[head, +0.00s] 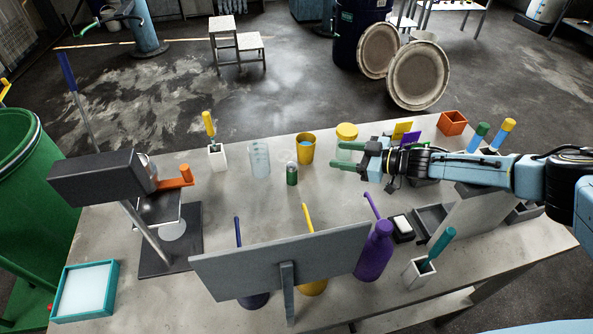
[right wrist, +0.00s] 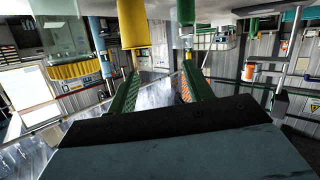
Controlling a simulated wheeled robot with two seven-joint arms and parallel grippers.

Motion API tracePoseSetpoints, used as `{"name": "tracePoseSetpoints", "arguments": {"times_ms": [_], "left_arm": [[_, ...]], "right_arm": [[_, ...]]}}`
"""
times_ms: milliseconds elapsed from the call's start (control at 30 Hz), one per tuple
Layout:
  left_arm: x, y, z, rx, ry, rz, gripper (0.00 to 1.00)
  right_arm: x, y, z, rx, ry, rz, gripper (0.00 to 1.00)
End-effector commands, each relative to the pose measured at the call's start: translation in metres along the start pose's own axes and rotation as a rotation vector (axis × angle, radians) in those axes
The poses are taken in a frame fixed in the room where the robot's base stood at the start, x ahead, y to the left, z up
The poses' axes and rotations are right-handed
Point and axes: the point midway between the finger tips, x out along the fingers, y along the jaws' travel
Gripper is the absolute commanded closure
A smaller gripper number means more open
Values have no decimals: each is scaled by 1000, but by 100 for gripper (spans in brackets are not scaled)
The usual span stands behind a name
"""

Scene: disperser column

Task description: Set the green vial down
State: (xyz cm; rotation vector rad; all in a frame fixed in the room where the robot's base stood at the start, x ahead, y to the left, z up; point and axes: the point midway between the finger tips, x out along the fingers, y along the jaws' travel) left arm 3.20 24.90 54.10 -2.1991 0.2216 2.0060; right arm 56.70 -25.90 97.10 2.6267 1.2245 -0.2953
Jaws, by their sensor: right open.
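The green vial (head: 291,177) stands upright on the grey table, left of my right gripper, with a pale upper part. In the head view my right gripper (head: 346,156) has its green fingers spread and points left, with nothing visible between them. A gap shows between the fingertips and the vial. In the right wrist view the two fingers (right wrist: 157,88) are apart and empty; a green cylinder (right wrist: 186,12), perhaps the vial, shows at the top edge. My left gripper is not in view.
A yellow cup (head: 306,150) and a clear beaker (head: 259,160) stand near the vial. A yellow-lidded jar (head: 347,131) is just behind my gripper. A grey panel (head: 280,262) and purple bottle (head: 375,254) stand in front. The table (head: 250,205) is clear before the vial.

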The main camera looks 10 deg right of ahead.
Motion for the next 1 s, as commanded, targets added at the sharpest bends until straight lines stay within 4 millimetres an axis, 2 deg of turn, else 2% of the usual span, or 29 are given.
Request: {"name": "tracePoseSetpoints", "arguments": {"times_ms": [100, 300, 633, 1000], "left_arm": [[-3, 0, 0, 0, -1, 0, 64], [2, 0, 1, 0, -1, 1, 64], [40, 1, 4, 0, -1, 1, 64], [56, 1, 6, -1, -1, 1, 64]], "right_arm": [[6, -25, 1, 54, -5, -77, 49], [16, -41, 6, 90, -11, -122, 49], [72, -48, 10, 89, -12, -121, 49], [97, -51, 8, 89, -13, -120, 49]]}}
